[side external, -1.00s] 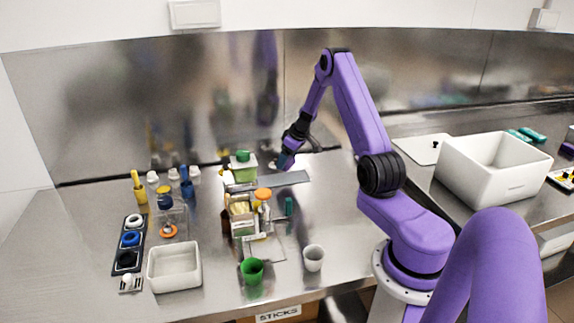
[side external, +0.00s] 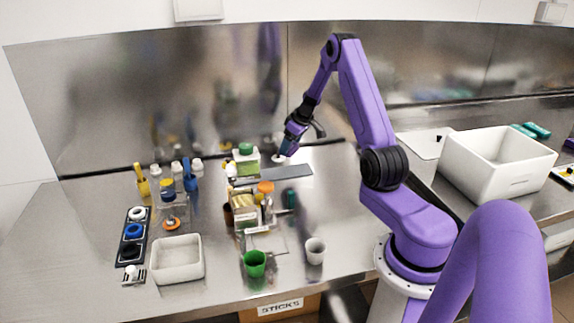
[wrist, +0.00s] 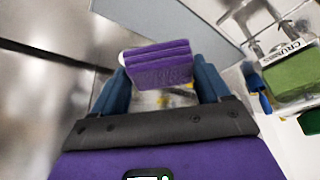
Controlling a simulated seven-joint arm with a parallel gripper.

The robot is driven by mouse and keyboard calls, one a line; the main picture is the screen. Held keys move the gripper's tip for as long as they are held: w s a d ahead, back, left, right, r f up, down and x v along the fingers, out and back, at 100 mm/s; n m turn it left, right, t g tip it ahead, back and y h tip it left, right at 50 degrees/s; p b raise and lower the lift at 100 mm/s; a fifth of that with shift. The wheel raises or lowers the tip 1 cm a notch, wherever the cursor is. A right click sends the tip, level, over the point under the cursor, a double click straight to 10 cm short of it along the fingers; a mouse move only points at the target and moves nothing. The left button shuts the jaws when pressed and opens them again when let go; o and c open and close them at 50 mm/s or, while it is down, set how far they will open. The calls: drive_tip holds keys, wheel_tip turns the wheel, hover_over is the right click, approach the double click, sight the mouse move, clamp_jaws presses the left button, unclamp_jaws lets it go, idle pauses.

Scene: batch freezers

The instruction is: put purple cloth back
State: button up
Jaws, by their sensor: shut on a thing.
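The purple cloth (wrist: 158,64) is folded in a thick stack and sits between the two blue fingers of my gripper (wrist: 160,80) in the wrist view. My gripper is shut on it. In the side view my gripper (side external: 287,151) is above the back of the steel counter, just over the grey mat (side external: 275,173). A small pale patch shows at its fingertips there, and the cloth itself cannot be made out. The cloth's lower edge is partly hidden by my gripper in the wrist view.
A box with a green top (side external: 246,160) stands left of the mat. Organiser bins (side external: 243,213), a green cup (side external: 254,264) and a pale cup (side external: 315,250) stand in front. A large white bin (side external: 497,165) is at right. The counter between mat and pale cup is mostly clear.

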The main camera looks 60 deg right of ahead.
drive_tip(key=s+a+r+m+h, duration=0.1)
drive_tip(key=s+a+r+m, duration=0.15)
drive_tip(key=s, duration=0.45)
drive_tip(key=s+a+r+m, duration=0.2)
drive_tip(key=s+a, duration=0.1)
drive_tip(key=s, duration=0.3)
drive_tip(key=w+d+f, duration=0.8)
drive_tip(key=w+f, duration=0.1)
drive_tip(key=shift+w+d, duration=0.2)
drive_tip(key=shift+w, duration=0.05)
drive_tip(key=shift+w+d+f, duration=0.15)
drive_tip(key=shift+w+f, duration=0.1)
drive_tip(key=shift+f, duration=1.55)
drive_tip(key=shift+f, duration=0.15)
drive_tip(key=o, duration=1)
